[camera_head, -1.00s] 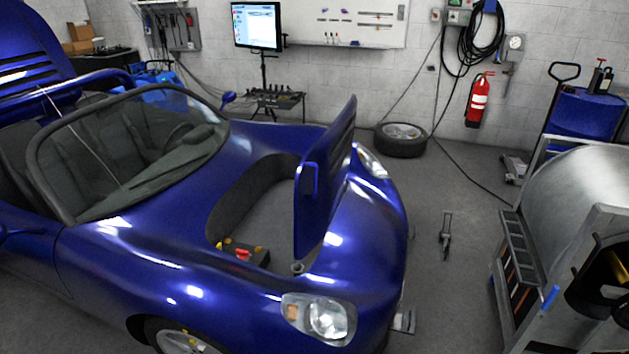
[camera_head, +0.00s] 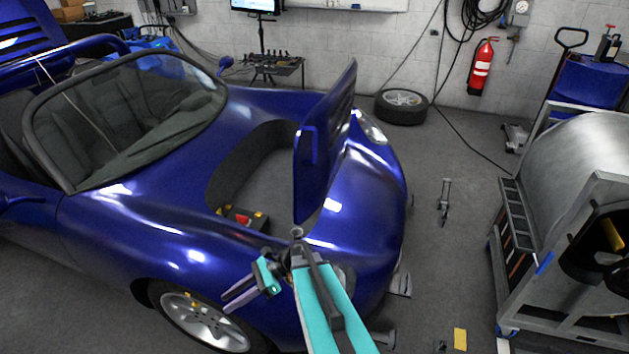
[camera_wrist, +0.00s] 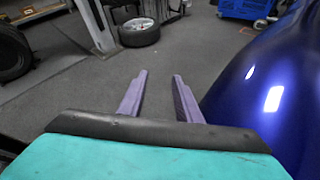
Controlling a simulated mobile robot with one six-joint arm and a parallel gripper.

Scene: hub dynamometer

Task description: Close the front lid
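The front lid (camera_head: 326,148) of the blue car is raised, standing nearly upright at the nose end of the front compartment. The open compartment (camera_head: 262,182) shows a grey floor and a battery-like box with red and yellow caps (camera_head: 243,217). My gripper (camera_head: 238,296) is in front of the car's near front side, below and left of the lid, apart from it. In the wrist view its two purple fingers (camera_wrist: 157,90) are spread with only floor between them, so it is open and empty. My arm hides most of the near headlight.
The car's blue body (camera_wrist: 265,90) is close on the right in the wrist view. A metal dynamometer frame (camera_head: 565,215) stands at the right. A loose wheel (camera_head: 402,106) lies by the back wall. Grey floor between car and frame is mostly clear.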

